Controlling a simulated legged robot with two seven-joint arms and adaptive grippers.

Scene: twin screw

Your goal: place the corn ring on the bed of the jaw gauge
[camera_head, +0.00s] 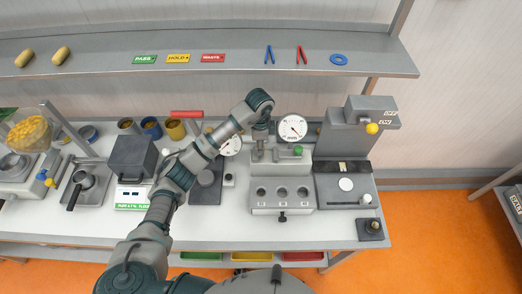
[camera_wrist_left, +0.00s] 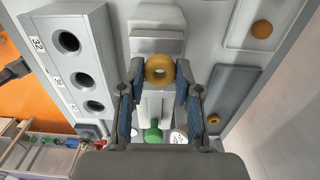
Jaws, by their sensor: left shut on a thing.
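The corn ring (camera_wrist_left: 160,83) is a small yellow-orange ring, held between the two fingertips of my left gripper (camera_wrist_left: 160,70) in the left wrist view. In the head view, my left gripper (camera_head: 262,138) points down over the jaw gauge (camera_head: 285,169), and the ring is too small or hidden to make out there. The gauge has a round white dial (camera_head: 292,128) and a green knob (camera_head: 298,151). In the wrist view, its grey bed and jaw blocks (camera_wrist_left: 157,40) lie beneath the ring; I cannot tell whether the ring touches the bed. My right gripper is not in view.
A grey block with numbered holes (camera_head: 282,206) stands in front of the gauge. A grey stand with a yellow knob (camera_head: 372,128) is to the right. A shelf (camera_head: 200,67) runs behind.

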